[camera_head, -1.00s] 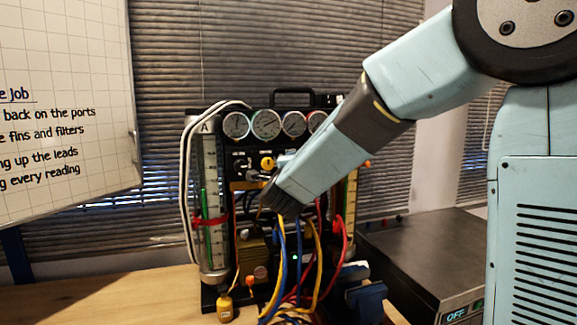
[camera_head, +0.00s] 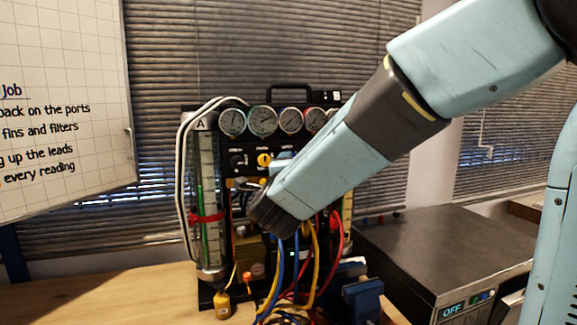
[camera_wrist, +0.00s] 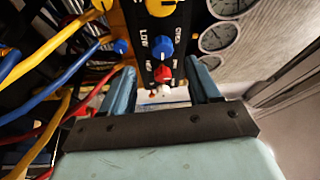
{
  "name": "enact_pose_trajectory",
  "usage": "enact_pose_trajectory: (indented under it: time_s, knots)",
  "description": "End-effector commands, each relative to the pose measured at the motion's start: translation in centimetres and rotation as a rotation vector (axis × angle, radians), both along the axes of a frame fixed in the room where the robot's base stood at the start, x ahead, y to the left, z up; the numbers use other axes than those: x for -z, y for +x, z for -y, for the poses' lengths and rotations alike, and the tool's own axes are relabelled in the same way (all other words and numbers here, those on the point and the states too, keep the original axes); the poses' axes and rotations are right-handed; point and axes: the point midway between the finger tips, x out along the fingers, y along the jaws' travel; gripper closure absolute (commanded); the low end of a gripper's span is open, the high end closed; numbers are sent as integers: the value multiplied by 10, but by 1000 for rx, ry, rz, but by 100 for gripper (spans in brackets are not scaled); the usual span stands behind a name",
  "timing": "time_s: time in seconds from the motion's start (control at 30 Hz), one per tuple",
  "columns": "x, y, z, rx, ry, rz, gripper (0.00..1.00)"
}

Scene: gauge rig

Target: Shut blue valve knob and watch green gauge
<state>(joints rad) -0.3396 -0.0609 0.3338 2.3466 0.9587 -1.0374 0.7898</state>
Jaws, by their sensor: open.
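The blue valve knob (camera_wrist: 163,48) shows in the wrist view on a dark panel with white lettering, between a yellow knob (camera_wrist: 160,6) and a red knob (camera_wrist: 163,73). My gripper (camera_wrist: 160,70) is open, with its two blue fingers apart and nothing held between them. The fingers point toward the red and blue knobs; contact with either cannot be made out. In the head view my wrist hides this part of the panel.
Blue, yellow and red hoses (camera_head: 318,250) hang below my wrist. A second small blue knob (camera_wrist: 121,46) is left in the wrist view. A glass column (camera_head: 208,185) stands left. A grey box reading OFF (camera_head: 440,250) stands right. The wooden tabletop (camera_head: 130,295) is clear at left.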

Motion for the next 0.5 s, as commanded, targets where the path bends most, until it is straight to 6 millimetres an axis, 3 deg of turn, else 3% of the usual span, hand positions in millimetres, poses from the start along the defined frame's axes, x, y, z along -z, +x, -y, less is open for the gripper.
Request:
enact_pose_trajectory:
  time_s: [0.2,0.5]
  knots:
    - [2,-38,-4,-2,-1,1,39]
    - [4,-59,-6,-1,-1,-1,39]
